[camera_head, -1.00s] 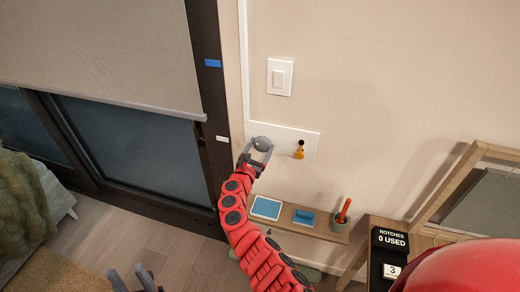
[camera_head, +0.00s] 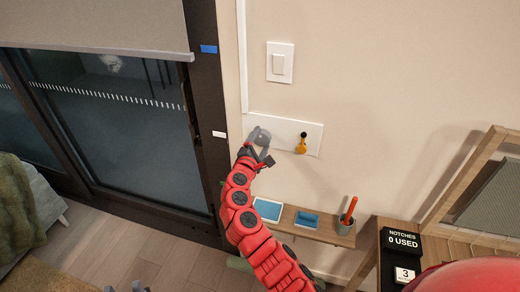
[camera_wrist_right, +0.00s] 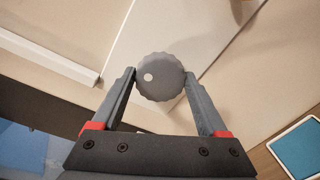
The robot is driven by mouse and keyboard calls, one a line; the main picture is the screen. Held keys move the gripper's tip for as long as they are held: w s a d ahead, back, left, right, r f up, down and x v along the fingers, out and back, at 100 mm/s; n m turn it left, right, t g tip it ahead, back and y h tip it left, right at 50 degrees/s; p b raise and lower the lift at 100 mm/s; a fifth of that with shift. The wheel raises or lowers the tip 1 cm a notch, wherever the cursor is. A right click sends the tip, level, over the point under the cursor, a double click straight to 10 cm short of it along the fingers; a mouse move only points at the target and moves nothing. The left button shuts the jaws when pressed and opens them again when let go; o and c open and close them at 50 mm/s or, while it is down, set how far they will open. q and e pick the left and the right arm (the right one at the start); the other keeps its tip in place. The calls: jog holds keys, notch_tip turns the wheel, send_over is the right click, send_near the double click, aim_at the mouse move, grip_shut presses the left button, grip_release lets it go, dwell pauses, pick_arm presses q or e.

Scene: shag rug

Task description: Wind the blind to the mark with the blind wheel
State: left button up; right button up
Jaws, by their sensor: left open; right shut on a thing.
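The grey blind (camera_head: 90,22) hangs over the window at the upper left. Its bottom bar (camera_head: 120,52) appears slightly below the level of the blue mark (camera_head: 209,49) on the dark frame. A white mark (camera_head: 219,134) sits lower on that frame. The round grey blind wheel (camera_head: 262,136) is on a white wall plate. In the right wrist view the wheel (camera_wrist_right: 159,76) has a scalloped rim and a white dot left of its centre. My right gripper (camera_head: 258,150) is shut on the wheel, one finger on each side. My left gripper (camera_head: 138,288) is open and barely shows at the bottom edge.
A yellow and black item (camera_head: 301,145) is on the same plate, right of the wheel. A light switch (camera_head: 280,62) is above. A shelf (camera_head: 290,222) below holds a tablet, a blue item and a cup. A notch counter (camera_head: 400,240) reads 0 used.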

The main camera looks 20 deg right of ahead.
jog(key=m+b, duration=0.3)
jog(key=b, duration=0.1)
jog(key=m+b, duration=0.2)
jog(key=b, duration=0.2)
jog(key=f+m+b, duration=0.1)
jog(key=m+b, duration=0.2)
jog(key=b, duration=0.1)
jog(key=shift+d+f+m+t+y+b, duration=0.1)
jog(key=shift+m+t+y+b, duration=0.2)
jog(key=shift+y+b, duration=0.1)
jog(key=m+b, duration=0.9)
jog(key=b, duration=0.4)
jog(key=shift+t, duration=0.3)
jog(key=shift+r+m+b, duration=0.2)
jog(key=shift+m+b, duration=0.6)
jog(key=shift+b, duration=0.35)
jog(key=shift+r, duration=0.1)
jog(key=o, duration=1.3)
jog(key=shift+c, duration=0.2)
